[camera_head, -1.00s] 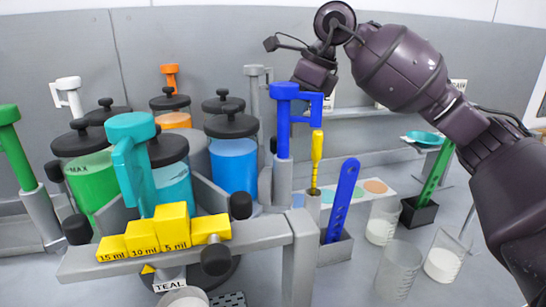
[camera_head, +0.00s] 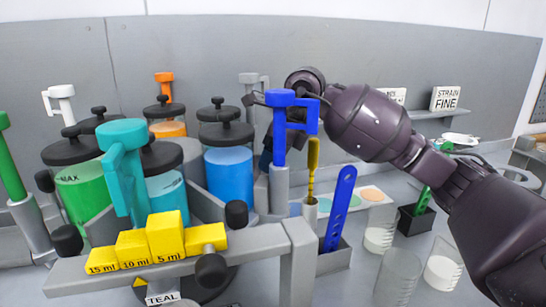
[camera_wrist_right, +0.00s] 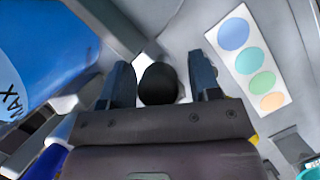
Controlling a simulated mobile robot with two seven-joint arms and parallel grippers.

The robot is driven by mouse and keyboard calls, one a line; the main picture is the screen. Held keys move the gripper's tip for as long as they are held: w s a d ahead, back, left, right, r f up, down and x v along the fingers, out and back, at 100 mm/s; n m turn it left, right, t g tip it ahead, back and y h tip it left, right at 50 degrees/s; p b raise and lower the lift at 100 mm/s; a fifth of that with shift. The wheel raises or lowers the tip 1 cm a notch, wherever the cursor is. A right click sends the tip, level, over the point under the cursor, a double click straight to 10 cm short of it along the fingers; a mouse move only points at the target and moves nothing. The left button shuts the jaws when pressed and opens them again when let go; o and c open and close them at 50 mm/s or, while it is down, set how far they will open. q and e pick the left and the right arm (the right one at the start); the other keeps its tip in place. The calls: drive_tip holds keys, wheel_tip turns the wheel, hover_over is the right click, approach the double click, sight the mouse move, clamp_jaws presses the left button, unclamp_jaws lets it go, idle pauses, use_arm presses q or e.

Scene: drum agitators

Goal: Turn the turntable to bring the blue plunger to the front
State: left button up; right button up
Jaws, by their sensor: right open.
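The blue plunger (camera_head: 281,140) stands upright in a grey sleeve at the right side of the turntable (camera_head: 207,197), beside the blue drum (camera_head: 229,172). The teal plunger (camera_head: 123,165) is at the front, above the TEAL label. My right gripper (camera_head: 267,153) is low behind the blue plunger and partly hidden by it. In the right wrist view its open fingers (camera_wrist_right: 161,72) lie on either side of a round black knob (camera_wrist_right: 158,84), with gaps visible; contact cannot be told. The blue drum (camera_wrist_right: 40,60) fills the left of that view. My left gripper is not in view.
A grey stand with yellow steps (camera_head: 165,237) spans the front. To the right are a blue slotted paddle (camera_head: 340,207) in a holder, a yellow-handled tool (camera_head: 313,168), clear beakers (camera_head: 441,265) and a colour-dot card (camera_head: 352,199). More black knobs (camera_head: 237,214) ring the turntable.

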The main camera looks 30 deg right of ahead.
clamp_jaws()
drive_tip(key=shift+r, duration=0.1)
drive_tip(key=shift+s+a, duration=0.1)
drive_tip(key=shift+s, duration=0.15)
idle(0.8)
